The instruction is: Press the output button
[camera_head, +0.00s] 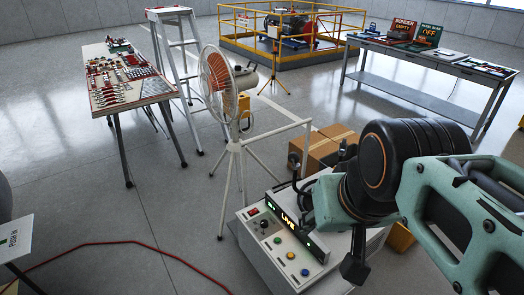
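A light grey console (278,258) stands low in the middle front, its sloped top facing me. A black display (289,221) on it reads "LIVE" in yellow. The panel carries a red switch (254,211), a dark knob (264,224), a green button (277,240), a yellow button (290,255) and a blue button (304,271). Labels are too small to read, so I cannot tell which is the output button. My gripper (303,188) is over the console's back edge, apart from the buttons. My wrist hides much of it, so its opening is unclear.
A white fan on a tripod (218,85) stands behind the console, beside cardboard boxes (328,145). A red cable (120,243) crosses the floor at left. A stepladder (180,60), a board table (125,80) and a grey bench (430,75) stand farther back.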

